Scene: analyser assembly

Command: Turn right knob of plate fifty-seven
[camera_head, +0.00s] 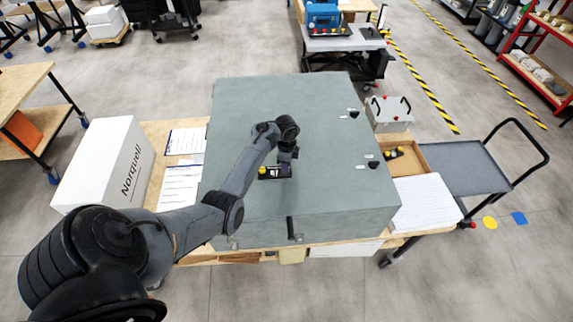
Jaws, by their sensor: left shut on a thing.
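A small black plate (274,176) lies on top of the large grey-green analyser box (240,120), near its middle. A yellow knob (262,170) shows at the plate's left end. My left gripper (286,168) reaches down onto the plate's right end and is shut on the right knob there, which the gripper mostly hides. The plate's number is too small to read. My right gripper is out of view.
Two black knobs stand on the box's right side, one farther back (354,114) and one nearer (373,164). A wooden tray (415,160) with small parts lies right of the box. A white carton (105,165) and paper sheets (180,188) lie left of it.

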